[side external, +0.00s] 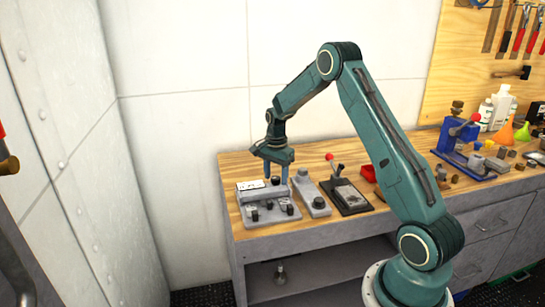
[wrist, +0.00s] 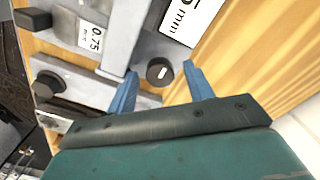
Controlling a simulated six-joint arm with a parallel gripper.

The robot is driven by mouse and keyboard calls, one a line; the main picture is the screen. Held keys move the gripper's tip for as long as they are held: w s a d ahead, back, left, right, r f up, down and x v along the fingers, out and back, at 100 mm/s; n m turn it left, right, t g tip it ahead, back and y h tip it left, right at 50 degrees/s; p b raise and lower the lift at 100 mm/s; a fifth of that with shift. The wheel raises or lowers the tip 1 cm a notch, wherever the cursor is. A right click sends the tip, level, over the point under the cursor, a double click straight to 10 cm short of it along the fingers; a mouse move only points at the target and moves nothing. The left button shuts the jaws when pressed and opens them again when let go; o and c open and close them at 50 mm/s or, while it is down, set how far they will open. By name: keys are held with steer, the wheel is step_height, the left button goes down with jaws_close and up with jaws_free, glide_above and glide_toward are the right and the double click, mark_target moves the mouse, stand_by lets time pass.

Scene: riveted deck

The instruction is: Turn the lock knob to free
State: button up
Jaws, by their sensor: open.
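A round black knob (wrist: 159,71) with a white mark sits on a grey fixture (wrist: 158,45) in the wrist view. My gripper (wrist: 161,69) is open, with one blue fingertip on each side of this knob. Gaps show between the fingers and the knob; I cannot tell how far down the tips reach. In the side view my gripper (side external: 276,178) points down over the back of the grey fixture (side external: 268,221) at the bench's left end. White labels sit on the fixture, one reading 0.75. The side view is too small to read the knob's angle.
Another black knob (wrist: 48,84) sits farther left in the wrist view. A narrow grey block (side external: 313,198) and a dark plate with a red-tipped lever (side external: 345,195) stand right of the fixture. A blue press (side external: 460,145) and bottles are farther right. A white wall is behind.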

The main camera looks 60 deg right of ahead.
steer(key=c, duration=1)
steer(key=shift+n, duration=0.4)
steer(key=n, duration=0.7)
steer(key=shift+n, duration=0.4)
steer(key=n, duration=0.4)
steer(key=shift+n, duration=0.3)
steer(key=n, duration=0.4)
steer(key=shift+n, duration=0.4)
